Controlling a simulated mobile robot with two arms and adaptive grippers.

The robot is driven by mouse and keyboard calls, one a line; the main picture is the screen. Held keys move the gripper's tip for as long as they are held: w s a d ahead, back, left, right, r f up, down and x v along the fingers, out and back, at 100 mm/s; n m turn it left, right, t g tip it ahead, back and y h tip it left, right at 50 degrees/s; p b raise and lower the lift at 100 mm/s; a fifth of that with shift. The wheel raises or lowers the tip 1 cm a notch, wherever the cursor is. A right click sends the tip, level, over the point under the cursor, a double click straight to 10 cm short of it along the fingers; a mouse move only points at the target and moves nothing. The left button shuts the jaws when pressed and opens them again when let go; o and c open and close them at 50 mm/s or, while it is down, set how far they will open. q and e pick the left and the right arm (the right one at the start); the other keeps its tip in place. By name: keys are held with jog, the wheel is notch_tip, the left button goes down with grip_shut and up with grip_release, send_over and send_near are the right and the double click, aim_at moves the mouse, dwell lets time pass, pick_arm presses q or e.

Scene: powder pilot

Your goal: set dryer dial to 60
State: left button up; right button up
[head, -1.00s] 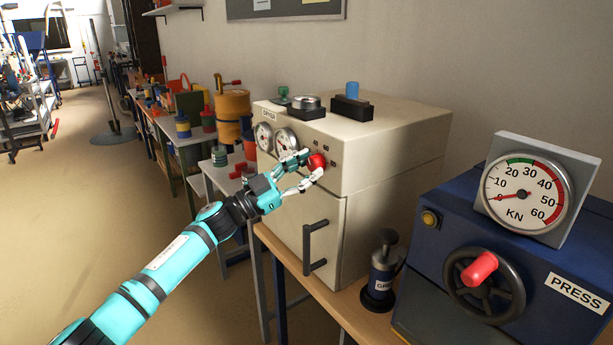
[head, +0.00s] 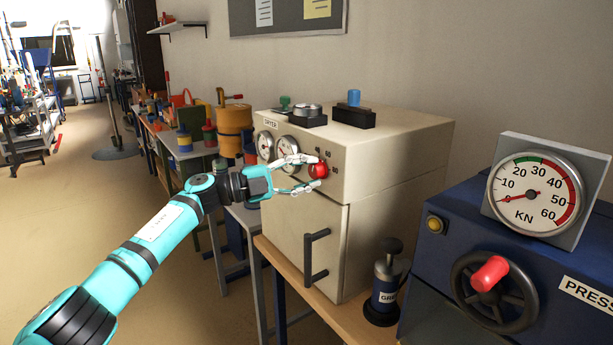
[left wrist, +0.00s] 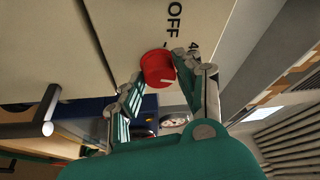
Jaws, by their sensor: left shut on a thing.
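The dryer (head: 370,160) is a cream box with a red dial (head: 318,171) on its upper front panel. Small numbers 40, 60 and 80 show around the dial. My left gripper (head: 311,173) is shut on the dial, one finger above it and one below. In the left wrist view the red dial (left wrist: 156,67) sits between the fingers, with OFF and part of a 4 printed beside it. A short white mark shows on the dial, but I cannot tell which number it points to. My right gripper is out of view.
Small items lie on the dryer's top.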

pick_arm(q)
jog(key=shift+m, duration=0.6)
jog(key=shift+y, duration=0.3)
jog(key=o, duration=1.1)
jog(key=shift+o, duration=0.2)
jog(key=shift+a, duration=0.15)
jog(key=v, duration=1.1)
jog(key=shift+a, duration=0.4)
jog(key=shift+s, duration=0.1)
